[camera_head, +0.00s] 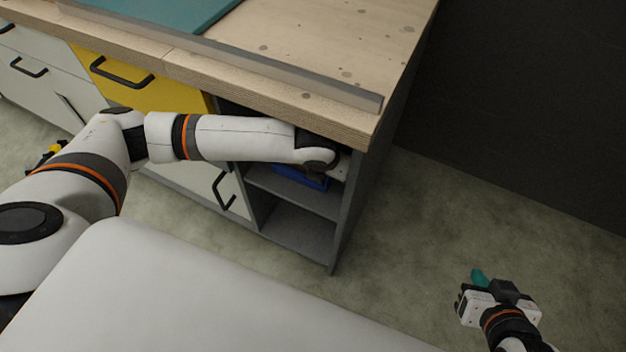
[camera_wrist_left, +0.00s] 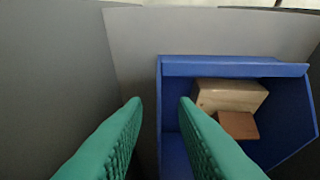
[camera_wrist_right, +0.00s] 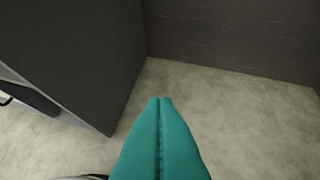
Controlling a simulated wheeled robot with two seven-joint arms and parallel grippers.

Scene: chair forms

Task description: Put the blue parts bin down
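The blue parts bin (camera_head: 307,181) sits in the open upper compartment of the cabinet, mostly hidden by my left arm and the worktop. In the left wrist view the bin (camera_wrist_left: 235,69) holds a light wooden block (camera_wrist_left: 230,93) and a brown block (camera_wrist_left: 238,125). My left gripper (camera_wrist_left: 161,101) is open, its teal fingers apart on either side of the bin's left wall, with gaps showing. Its fingers are hidden in the head view. My right gripper (camera_head: 478,277) is shut and empty, away from the cabinet over the floor; its fingers meet in the right wrist view (camera_wrist_right: 160,98).
The shelf (camera_head: 295,193) has a grey side panel (camera_head: 352,205) close by. A lower compartment (camera_head: 300,229) is empty where visible. The worktop (camera_head: 330,50) overhangs my left arm. A yellow drawer (camera_head: 150,92) is left. Floor (camera_head: 440,220) right of the cabinet is clear.

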